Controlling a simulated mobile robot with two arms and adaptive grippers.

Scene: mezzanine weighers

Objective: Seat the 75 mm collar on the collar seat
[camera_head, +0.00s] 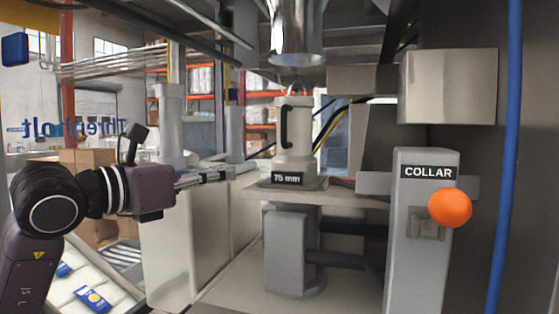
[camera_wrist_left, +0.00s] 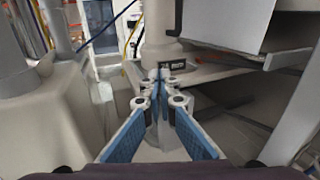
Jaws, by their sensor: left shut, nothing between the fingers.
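The 75 mm collar (camera_head: 294,133) is a pale stepped cylinder with a black handle on its left side. It stands upright on a grey shelf (camera_head: 345,201), behind a black "75 mm" label (camera_head: 286,179). A steel spout (camera_head: 297,35) hangs above it with a gap between. My left gripper (camera_head: 232,173) is shut and empty, left of the collar and apart from it. In the left wrist view its blue-padded fingers (camera_wrist_left: 159,76) meet in front of the partly hidden label, with a pale cylinder (camera_wrist_left: 160,30) behind. I cannot pick out the collar seat for certain. My right gripper is out of view.
A grey post (camera_head: 423,260) marked "COLLAR" carries an orange knob (camera_head: 450,207) at right. A metal box (camera_head: 448,87) juts out above it. A blue pipe (camera_head: 507,150) runs down the right side. A tray with packets (camera_head: 92,298) lies below my left arm.

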